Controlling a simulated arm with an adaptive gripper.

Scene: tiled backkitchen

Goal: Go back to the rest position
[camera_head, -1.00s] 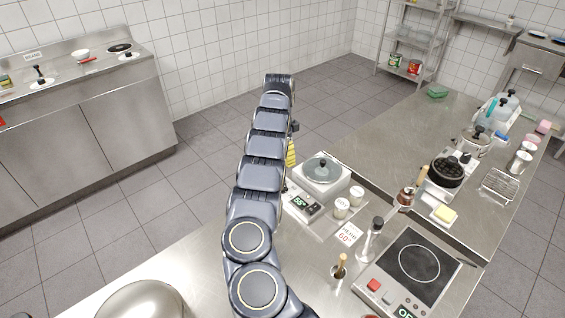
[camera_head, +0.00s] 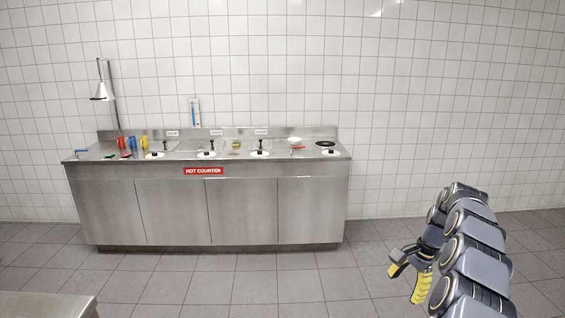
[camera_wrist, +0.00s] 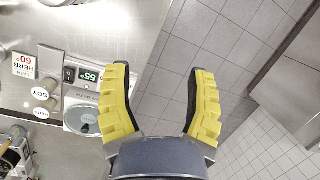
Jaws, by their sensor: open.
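My gripper (camera_head: 408,278) shows at the lower right of the head view, hanging from my arm, its two yellow-padded fingers apart. In the wrist view, my gripper (camera_wrist: 160,75) has its fingers spread wide with nothing between them. Grey floor tiles (camera_wrist: 205,35) and the edge of a steel worktop (camera_wrist: 125,25) lie beneath it. It is empty and apart from the things on the worktop.
In the head view, a steel hot counter (camera_head: 240,212) stands along the tiled wall with several lidded wells. A worktop corner (camera_head: 45,303) shows at lower left.

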